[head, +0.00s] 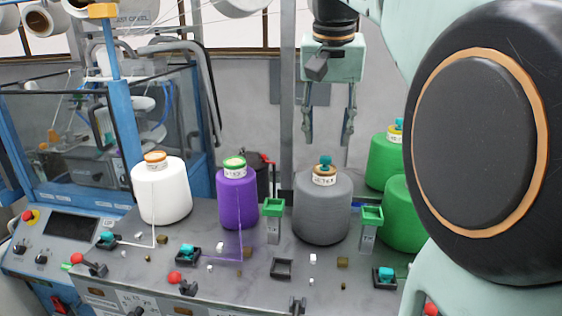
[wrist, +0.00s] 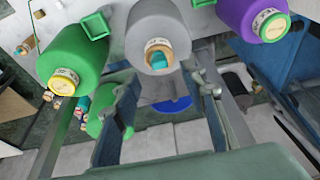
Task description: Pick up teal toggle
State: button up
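A teal toggle (head: 325,161) sits on top of the grey yarn cone (head: 322,208), at its tan cap. It also shows in the wrist view (wrist: 160,60). My gripper (head: 328,135) is open and empty above the grey cone, apart from the toggle, its fingers pointing down. In the wrist view my gripper (wrist: 167,98) has its two fingers spread, with the toggle beyond and between them. Other teal pieces sit in black holders on the grey worktop, at left (head: 106,238), middle (head: 187,251) and right (head: 385,274). Another teal piece (head: 400,122) tops a green cone.
A purple cone (head: 237,198) and a white cone (head: 163,190) stand left of the grey one. Green cones (head: 384,160) stand right, partly behind my arm. Green-topped posts (head: 273,208) (head: 371,215) flank the grey cone. Red knobs and small blocks dot the worktop front.

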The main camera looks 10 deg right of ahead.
aim_at(326, 157)
jog(key=x, duration=0.5)
jog(key=shift+w+d+f+p, duration=0.1)
jog(key=shift+w+f+p, duration=0.05)
jog(key=shift+f+p, duration=0.15)
jog(key=c, duration=0.8)
